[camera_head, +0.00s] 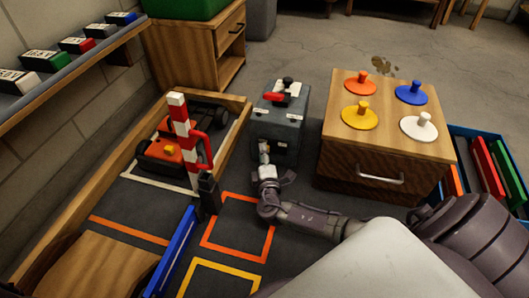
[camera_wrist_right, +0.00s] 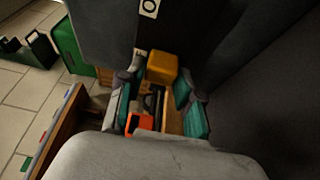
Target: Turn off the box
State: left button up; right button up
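The box (camera_head: 289,132) is dark grey and stands on the floor near the middle of the head view, with a red-and-black lever (camera_head: 284,93) on top. My right gripper (camera_head: 264,152) is low in front of it, at its lower left. In the right wrist view, the box's dark face (camera_wrist_right: 105,25) bears a white "O" label (camera_wrist_right: 149,7). A yellow block-like part (camera_wrist_right: 162,68) lies between the teal-padded fingers of my right gripper (camera_wrist_right: 160,80). The fingers are apart, with no clear grip. My left gripper is not in view.
A wooden cabinet (camera_head: 371,167) with coloured knobbed discs stands close on the right. A red-and-white barrier (camera_head: 181,125) and an orange car (camera_head: 160,152) are in the walled bay at left. Orange and yellow outlines mark the floor in front.

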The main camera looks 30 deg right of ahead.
jog(key=shift+o, duration=1.4)
jog(key=v, duration=1.2)
